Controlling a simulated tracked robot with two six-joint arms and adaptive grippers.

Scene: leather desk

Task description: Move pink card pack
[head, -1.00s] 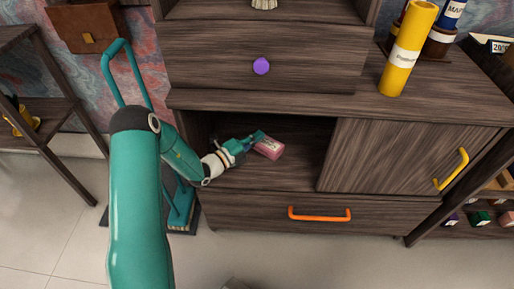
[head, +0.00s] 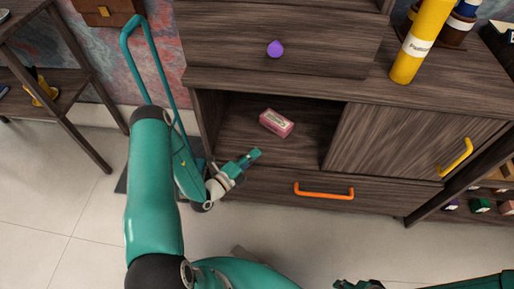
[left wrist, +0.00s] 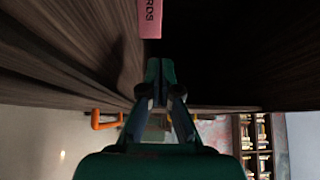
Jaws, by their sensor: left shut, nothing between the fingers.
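The pink card pack (head: 276,122) lies on the floor of the open cubby in the dark wood cabinet. In the left wrist view, the pack (left wrist: 150,20) shows at the top edge with part of its lettering, beyond my fingertips.
A sliding door (head: 405,145) with a yellow handle closes the cubby's right side. A drawer with an orange handle (head: 324,191) is below, and a purple-knobbed drawer (head: 275,49) is above. A yellow tube (head: 420,42) stands on the cabinet top. The cubby around the pack is clear.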

